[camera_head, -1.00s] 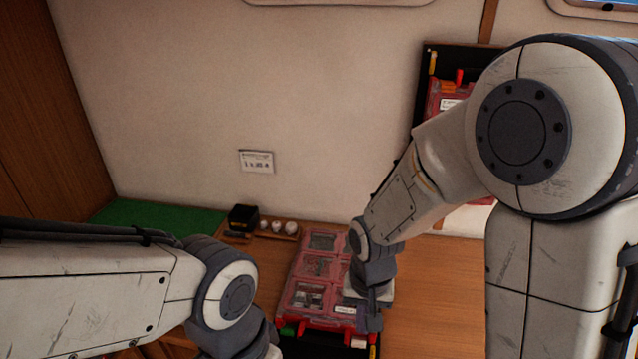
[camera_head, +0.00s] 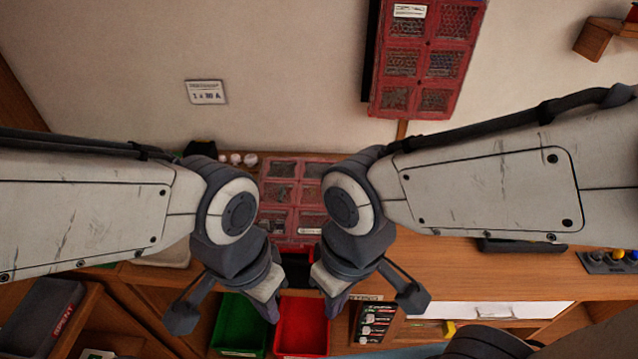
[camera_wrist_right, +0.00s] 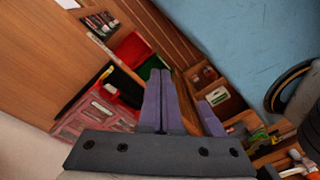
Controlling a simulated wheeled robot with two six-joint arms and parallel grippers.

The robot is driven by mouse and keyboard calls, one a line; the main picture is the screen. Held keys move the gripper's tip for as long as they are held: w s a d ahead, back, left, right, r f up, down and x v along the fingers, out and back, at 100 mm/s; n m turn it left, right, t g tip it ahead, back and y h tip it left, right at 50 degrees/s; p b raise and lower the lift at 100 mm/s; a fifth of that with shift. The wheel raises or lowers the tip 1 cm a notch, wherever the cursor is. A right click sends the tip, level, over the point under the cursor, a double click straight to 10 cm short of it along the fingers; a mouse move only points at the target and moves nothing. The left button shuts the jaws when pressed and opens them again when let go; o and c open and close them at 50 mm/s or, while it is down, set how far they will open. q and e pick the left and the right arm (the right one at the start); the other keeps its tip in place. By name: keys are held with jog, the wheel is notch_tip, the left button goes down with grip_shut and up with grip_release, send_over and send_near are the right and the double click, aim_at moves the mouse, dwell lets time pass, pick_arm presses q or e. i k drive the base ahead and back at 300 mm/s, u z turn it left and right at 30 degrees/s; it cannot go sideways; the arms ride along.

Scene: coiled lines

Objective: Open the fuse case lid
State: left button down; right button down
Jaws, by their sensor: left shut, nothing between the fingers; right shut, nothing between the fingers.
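The fuse case (camera_head: 283,222) lies on the wooden counter against the wall. The case also shows in the right wrist view (camera_wrist_right: 88,125). My left gripper (camera_head: 270,312) is shut and empty, in front of the case and over the bins. My right gripper (camera_head: 335,308) is shut and empty, just to its right, also short of the case. Its purple fingers (camera_wrist_right: 160,78) lie together in the right wrist view. Neither gripper touches the case.
A green bin (camera_head: 240,325) and a red bin (camera_head: 302,328) sit below the counter's front edge. Another red windowed panel (camera_head: 425,60) hangs on the wall. A black tray (camera_head: 520,245) lies on the right; the counter between is mostly clear.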

aim_at(291, 226)
jog(key=u, duration=1.6)
jog(key=k, duration=0.45)
jog(key=z, duration=0.75)
